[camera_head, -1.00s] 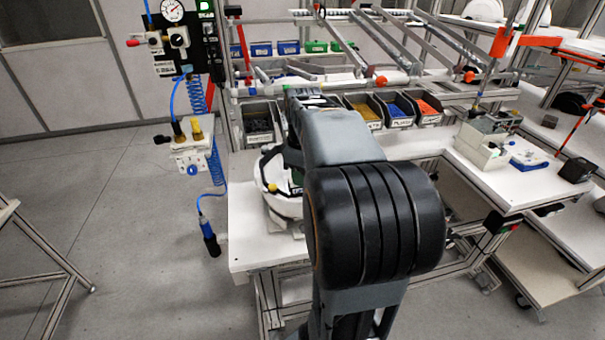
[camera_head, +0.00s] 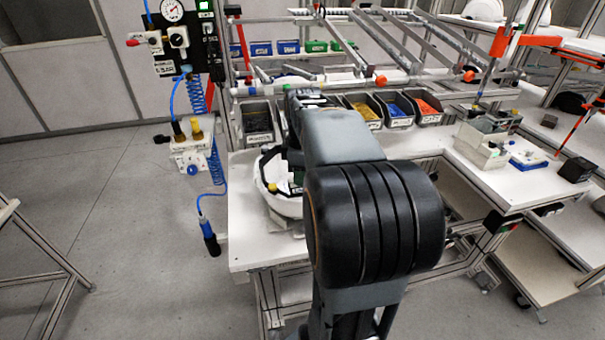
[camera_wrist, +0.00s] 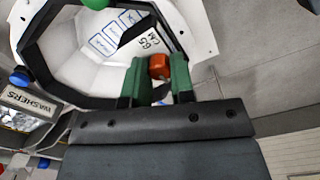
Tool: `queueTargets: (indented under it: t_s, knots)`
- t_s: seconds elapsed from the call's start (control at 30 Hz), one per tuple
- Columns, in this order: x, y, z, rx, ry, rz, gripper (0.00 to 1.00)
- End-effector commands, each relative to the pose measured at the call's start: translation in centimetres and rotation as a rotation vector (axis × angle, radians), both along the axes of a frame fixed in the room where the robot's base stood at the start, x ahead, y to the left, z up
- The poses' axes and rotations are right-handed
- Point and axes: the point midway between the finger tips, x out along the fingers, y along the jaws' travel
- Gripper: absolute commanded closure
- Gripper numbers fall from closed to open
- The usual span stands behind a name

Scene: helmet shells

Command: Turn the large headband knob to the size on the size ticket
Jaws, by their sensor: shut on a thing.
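A white helmet shell (camera_head: 287,205) sits open side up on the workbench in the head view, partly hidden by my arm. In the wrist view the shell (camera_wrist: 72,52) has a black headband (camera_wrist: 68,97) around its inside. An orange-red knob (camera_wrist: 159,62) on the band is between the green fingers of my gripper (camera_wrist: 159,76), which is shut on it. White labels with blue frames lie inside the shell, and a marking with "CM" (camera_wrist: 148,41) shows upside down; I cannot read its number surely.
A bin marked WASHERS (camera_wrist: 22,102) stands close to the shell at the left of the wrist view. A row of parts bins (camera_head: 398,110) lines the back of the bench (camera_head: 246,247). A blue-handled tool (camera_head: 209,236) hangs on a hose at the left.

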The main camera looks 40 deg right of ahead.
Motion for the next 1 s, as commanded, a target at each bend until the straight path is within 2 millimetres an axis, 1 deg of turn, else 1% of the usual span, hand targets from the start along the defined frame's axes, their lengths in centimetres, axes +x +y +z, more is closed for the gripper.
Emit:
queueTargets:
  t_s: [0.1,0.13,0.3,0.4,0.63,0.73,0.87,1.0]
  knots:
    - [0.0,0.0,0.0,0.001,-0.001,0.0,1.0]
    - [0.0,0.0,0.0,0.001,-0.001,0.0,0.74]
    - [0.0,0.0,0.0,0.0,0.0,0.0,0.58]
    - [0.0,0.0,0.0,0.0,0.0,-0.001,0.5]
    - [0.0,0.0,0.1,0.0,0.0,-0.001,0.5]
    - [0.1,0.0,0.7,-0.002,-0.003,-0.001,0.5]
    - [0.1,0.0,2.7,-0.002,-0.005,-0.001,0.5]
    - [0.1,-0.1,5.6,-0.002,-0.005,-0.001,0.5]
